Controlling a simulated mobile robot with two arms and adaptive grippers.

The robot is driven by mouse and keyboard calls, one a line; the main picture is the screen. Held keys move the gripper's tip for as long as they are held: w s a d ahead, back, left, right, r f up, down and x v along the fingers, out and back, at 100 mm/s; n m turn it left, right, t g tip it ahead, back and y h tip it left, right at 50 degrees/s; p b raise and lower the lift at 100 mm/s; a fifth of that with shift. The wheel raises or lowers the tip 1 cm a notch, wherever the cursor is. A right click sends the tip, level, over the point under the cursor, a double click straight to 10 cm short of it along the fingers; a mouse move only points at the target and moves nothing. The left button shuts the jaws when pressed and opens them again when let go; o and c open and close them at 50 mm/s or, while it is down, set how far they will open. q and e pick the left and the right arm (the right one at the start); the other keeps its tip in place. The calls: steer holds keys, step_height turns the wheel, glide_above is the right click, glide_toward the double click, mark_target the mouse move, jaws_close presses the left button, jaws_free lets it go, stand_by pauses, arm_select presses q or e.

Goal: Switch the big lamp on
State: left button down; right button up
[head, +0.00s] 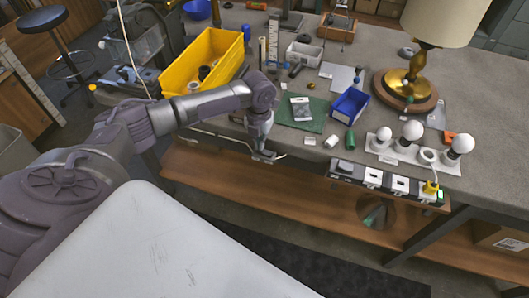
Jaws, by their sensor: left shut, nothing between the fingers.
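The big lamp, with a cream shade (440,20) and a brass stem (416,66) on a round wooden base (385,88), stands at the back right of the bench. Its bulb is hidden by the shade, and I cannot tell whether it is lit. A dark power strip (359,179) with white sockets runs along the bench's front edge. A yellow plug (430,188) sits at its right end beside a green light. My left gripper (265,157) points down at the bench's front edge, left of the strip, shut and empty. My right gripper is out of view.
A white board with several bulbs (411,131) stands behind the strip. A blue bin (349,104), a green mat (302,115) and a green cylinder (350,140) lie near the middle. A yellow bin (204,62) stands at the left. A wooden shelf (270,197) runs below the bench.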

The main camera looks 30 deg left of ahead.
arm_select(q)
steer(key=shift+f+b, duration=0.35)
steer(key=shift+f, duration=0.4)
steer(key=shift+r, duration=0.1)
step_height(320, 180, up, 7)
steer(key=p, duration=0.7)
stand_by(0.5)
